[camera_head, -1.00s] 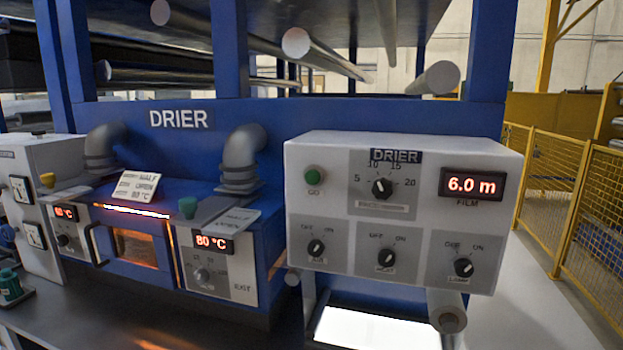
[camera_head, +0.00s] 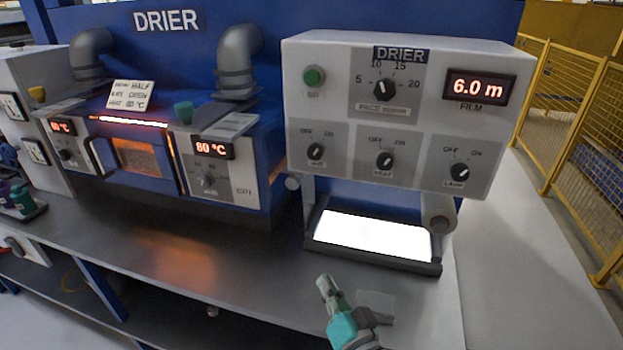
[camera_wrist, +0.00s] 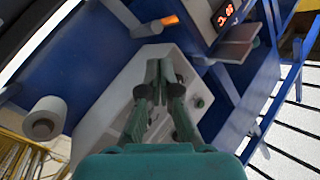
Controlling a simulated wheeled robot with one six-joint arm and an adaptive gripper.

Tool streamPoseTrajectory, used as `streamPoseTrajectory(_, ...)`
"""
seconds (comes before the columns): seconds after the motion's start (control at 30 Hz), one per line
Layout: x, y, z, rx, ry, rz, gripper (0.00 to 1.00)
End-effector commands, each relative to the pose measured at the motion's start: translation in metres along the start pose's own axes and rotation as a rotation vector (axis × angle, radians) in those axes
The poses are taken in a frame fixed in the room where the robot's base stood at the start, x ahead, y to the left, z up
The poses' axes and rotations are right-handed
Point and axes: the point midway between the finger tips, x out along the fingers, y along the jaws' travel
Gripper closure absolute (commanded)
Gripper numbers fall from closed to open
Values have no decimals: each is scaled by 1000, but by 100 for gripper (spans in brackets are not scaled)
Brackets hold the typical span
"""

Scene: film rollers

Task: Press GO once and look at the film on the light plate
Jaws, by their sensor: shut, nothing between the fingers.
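The round green GO button (camera_head: 313,76) is at the upper left of the white DRIER control box (camera_head: 405,64). The light plate (camera_head: 373,232) below the box glows plain white. I cannot make out any film on it. The red FILM display (camera_head: 478,87) reads 6.0 m. My gripper (camera_head: 325,284), grey and teal, is low in the head view, in front of the light plate and well below the GO button. It is shut and empty. In the wrist view my gripper (camera_wrist: 158,68) also shows with its fingers together.
The box has a PACE dial (camera_head: 384,88) and AIR (camera_head: 316,151), HEAT (camera_head: 385,160) and LAMP (camera_head: 460,172) knobs. A roller (camera_head: 438,222) is at the plate's right. The blue oven (camera_head: 135,158) with an 80 °C display (camera_head: 212,148) stands left. The grey bench (camera_head: 230,262) front is mostly clear.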

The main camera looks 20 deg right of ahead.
Motion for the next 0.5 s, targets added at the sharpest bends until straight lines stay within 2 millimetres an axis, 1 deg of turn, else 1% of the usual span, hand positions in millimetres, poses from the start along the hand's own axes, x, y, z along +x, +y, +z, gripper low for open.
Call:
streamPoseTrajectory(0.03, 15, -11, -15, 22, 16, -17, 100)
streamPoseTrajectory(0.17, 48, -36, -48, 88, 33, -48, 100)
streamPoseTrajectory(0.2, 57, -44, -58, 108, 38, -58, 100)
streamPoseTrajectory(0.37, 88, -80, -105, 186, 56, -100, 100)
streamPoseTrajectory(0.5, 109, -114, -148, 250, 67, -137, 100)
